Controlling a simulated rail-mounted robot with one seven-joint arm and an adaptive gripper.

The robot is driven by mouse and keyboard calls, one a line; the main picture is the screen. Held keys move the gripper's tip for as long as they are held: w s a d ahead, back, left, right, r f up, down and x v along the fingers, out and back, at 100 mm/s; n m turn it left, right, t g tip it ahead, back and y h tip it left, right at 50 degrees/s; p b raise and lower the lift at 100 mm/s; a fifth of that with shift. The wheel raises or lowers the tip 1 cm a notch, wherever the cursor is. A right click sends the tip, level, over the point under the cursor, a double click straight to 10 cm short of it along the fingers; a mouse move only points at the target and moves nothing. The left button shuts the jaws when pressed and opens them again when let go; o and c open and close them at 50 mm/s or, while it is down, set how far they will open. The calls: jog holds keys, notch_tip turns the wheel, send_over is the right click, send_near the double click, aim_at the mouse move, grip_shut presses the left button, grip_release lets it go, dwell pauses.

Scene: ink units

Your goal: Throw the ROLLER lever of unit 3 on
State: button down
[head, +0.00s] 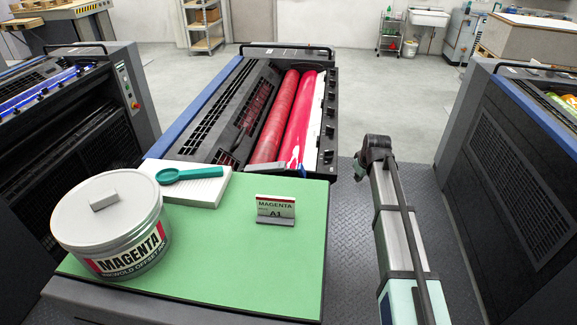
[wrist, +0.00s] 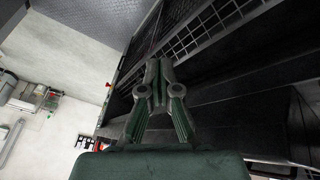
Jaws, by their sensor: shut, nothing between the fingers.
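My gripper (wrist: 158,75) is shut and empty in the wrist view, its two dark fingers pressed together. A dark machine side with a grille (wrist: 208,28) and dark recesses lies in front of and to the right of the fingers; contact is not visible. My arm shows at the right of the middle unit in the head view, but its fingers cannot be made out there. The middle ink unit (head: 213,113) has red rollers (head: 272,118) and a row of black knobs at its right. I cannot make out a ROLLER lever or any unit number in either view.
Other units stand left (head: 75,110) and right (head: 530,170).

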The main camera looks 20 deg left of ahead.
jog(key=a+r+n, duration=0.1)
jog(key=a+r, duration=0.2)
jog(key=r, duration=0.2)
jog(key=a+r+n, duration=0.1)
jog(key=a+r, duration=0.3)
jog(key=r, duration=0.1)
jog(key=w+a+r+n, duration=0.1)
jog(key=a+r, duration=0.3)
jog(key=r, duration=0.1)
jog(key=shift+r+n+y, duration=0.1)
jog(key=shift+n+y, duration=0.2)
jog(key=shift+y, duration=0.1)
jog(key=s+a+r+n+g+h+p, duration=0.1)
jog(key=s+a+r+n+g, duration=0.1)
jog(key=s, duration=0.5)
jog(key=s+a+r+n+g+h+p, duration=0.1)
jog(key=s+a+r+n+g+h, duration=0.1)
jog(key=s+a, duration=0.5)
jog(key=s+r+n, duration=0.1)
jog(key=n, duration=0.1)
jog(key=shift+s+a+r+n+g, duration=0.25)
jog(key=shift+s+r+n+g, duration=0.05)
jog(key=shift+n, duration=0.1)
notch_tip(320, 180, down, 10)
jog(key=p, duration=0.3)
jog(key=shift+d, duration=0.2)
